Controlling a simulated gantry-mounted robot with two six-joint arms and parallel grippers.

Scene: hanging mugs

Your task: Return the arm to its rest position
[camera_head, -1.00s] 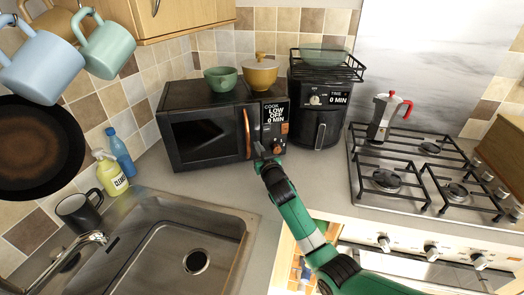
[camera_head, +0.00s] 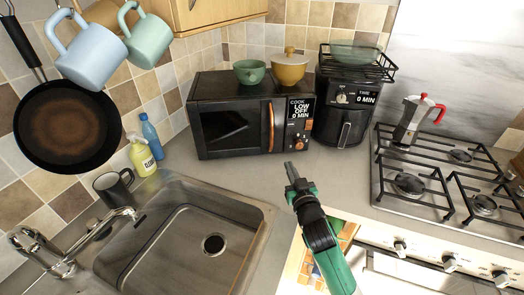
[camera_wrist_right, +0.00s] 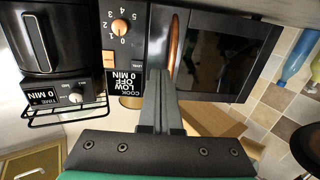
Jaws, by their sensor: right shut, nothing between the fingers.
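My right gripper (camera_head: 291,170) is shut and empty. It is above the counter in front of the microwave (camera_head: 240,120), with my green arm reaching in from the bottom of the head view. In the right wrist view the gripper fingers (camera_wrist_right: 158,75) are together and point toward the microwave's control panel (camera_wrist_right: 124,30), apart from any object as far as I can see. A light blue mug (camera_head: 90,58) and a green mug (camera_head: 147,42) hang at the upper left. A dark mug (camera_head: 113,187) stands beside the sink. My left gripper is not in view.
The sink (camera_head: 262,228) is at the lower left, with a yellow soap bottle (camera_head: 142,156) behind it. An air fryer (camera_head: 345,125) stands right of the microwave. A stove (camera_head: 390,193) with a moka pot (camera_head: 411,122) is at the right. A black pan (camera_head: 66,127) hangs at the left.

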